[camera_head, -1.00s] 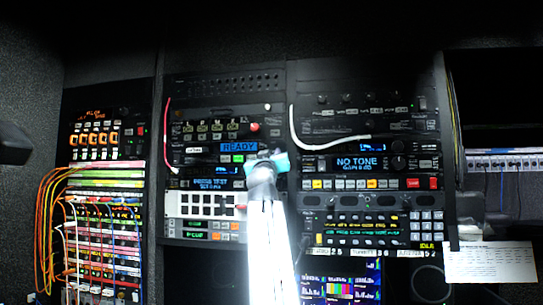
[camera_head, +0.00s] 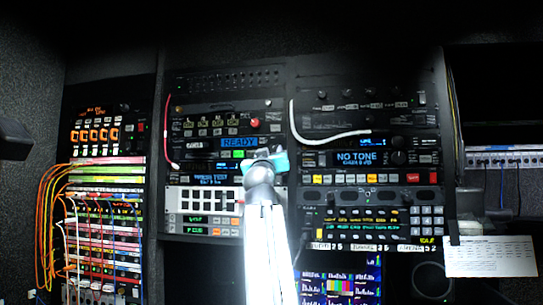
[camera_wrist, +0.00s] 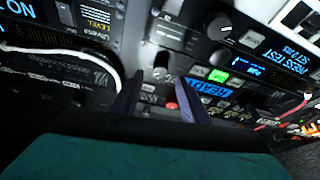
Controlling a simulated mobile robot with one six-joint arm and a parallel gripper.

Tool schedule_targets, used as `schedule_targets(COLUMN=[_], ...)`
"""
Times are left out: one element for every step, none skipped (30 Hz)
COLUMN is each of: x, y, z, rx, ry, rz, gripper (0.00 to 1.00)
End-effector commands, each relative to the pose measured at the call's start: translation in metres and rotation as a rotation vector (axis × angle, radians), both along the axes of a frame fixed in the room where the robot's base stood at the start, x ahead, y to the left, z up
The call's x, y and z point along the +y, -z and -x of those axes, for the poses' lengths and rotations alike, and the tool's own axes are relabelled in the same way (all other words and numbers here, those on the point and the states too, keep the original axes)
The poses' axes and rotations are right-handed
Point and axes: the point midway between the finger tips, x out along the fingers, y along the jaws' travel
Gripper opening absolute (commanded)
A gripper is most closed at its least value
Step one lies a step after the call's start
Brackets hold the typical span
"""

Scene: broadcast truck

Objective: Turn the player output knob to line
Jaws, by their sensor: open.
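In the wrist view a small grey knob (camera_wrist: 160,66) stands on the panel just beyond and between my fingertips; I cannot tell whether they touch it. I cannot read a label that marks it as the player output knob, nor its pointer. My gripper (camera_wrist: 160,82) is open, with two dark fingers apart. In the head view my gripper (camera_head: 272,160) is in front of the middle rack, right of the blue READY display (camera_head: 239,142), and hides the panel behind it. The READY display also shows in the wrist view (camera_wrist: 208,88).
A larger black knob (camera_wrist: 219,27) is near the gripper. A red button (camera_wrist: 171,105) shows between the fingers. A white cable (camera_head: 330,139) loops across the right rack, close by in the wrist view (camera_wrist: 85,52). The NO TONE unit (camera_head: 357,159) is to the right.

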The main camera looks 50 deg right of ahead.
Motion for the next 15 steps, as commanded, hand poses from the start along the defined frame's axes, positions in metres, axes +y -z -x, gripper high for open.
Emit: schedule_targets(x=[0.007, 0.009, 0.013, 0.016, 0.019, 0.023, 0.026, 0.028, 0.033, 0.036, 0.039, 0.042, 0.045, 0.048, 0.05], y=[0.006, 0.008, 0.01, 0.012, 0.013, 0.015, 0.016, 0.018, 0.019, 0.021, 0.023, 0.025, 0.027, 0.028, 0.025], z=[0.005, 0.008, 0.011, 0.013, 0.015, 0.018, 0.021, 0.023, 0.026, 0.028, 0.031, 0.034, 0.036, 0.038, 0.039], rx=[-0.001, -0.001, 0.0, 0.0, 0.0, 0.0, 0.0, -0.001, -0.001, -0.001, -0.001, 0.0, -0.001, -0.001, 0.001], ry=[0.0, 0.0, 0.0, 0.0, 0.0, 0.0, 0.0, 0.0, 0.0, 0.0, 0.0, 0.0, 0.0, 0.0, 0.0], rz=[0.001, 0.001, 0.0, 0.0, 0.0, 0.0, 0.0, 0.001, 0.001, 0.001, 0.001, 0.0, -0.001, -0.001, -0.001], gripper=[0.41, 0.41, 0.41, 0.41, 0.41, 0.41, 0.41, 0.41, 0.41, 0.41, 0.41, 0.41, 0.41, 0.41, 0.41])
